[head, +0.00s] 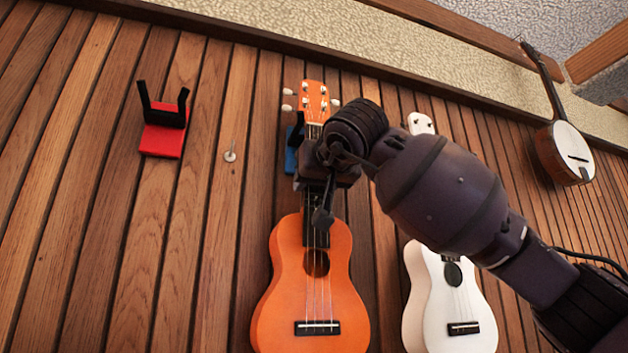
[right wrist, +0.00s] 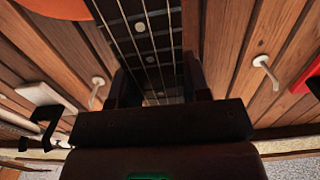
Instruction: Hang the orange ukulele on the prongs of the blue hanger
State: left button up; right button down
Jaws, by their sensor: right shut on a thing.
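The orange ukulele (head: 309,283) is upright in the head view, headstock up, in front of the plank wall. My right gripper (head: 325,172) is shut on its neck, between headstock and body. In the right wrist view the dark fretted neck (right wrist: 150,40) runs between the fingers of the right gripper (right wrist: 160,82). The blue hanger (head: 291,160) is mostly hidden behind the neck and gripper; a bit of black prong shows at its upper left. I cannot tell whether the headstock rests on the prongs. My left gripper is not in view.
A red hanger (head: 162,141) with two bare black prongs is on the wall at left. A small pale peg (head: 230,156) sticks out beside it. A white ukulele (head: 449,300) hangs close at right, partly behind my arm. A banjo (head: 563,152) hangs at upper right.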

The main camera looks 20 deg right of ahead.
jog(key=shift+f, duration=0.45)
dwell(0.4)
jog(key=c, duration=0.5)
grip_release()
jog(key=shift+f, duration=0.1)
jog(key=shift+s+b, duration=0.2)
jog(key=shift+b, duration=0.15)
jog(key=shift+s, duration=0.8)
jog(key=shift+s+b, duration=0.45)
jog(key=shift+s, duration=0.8)
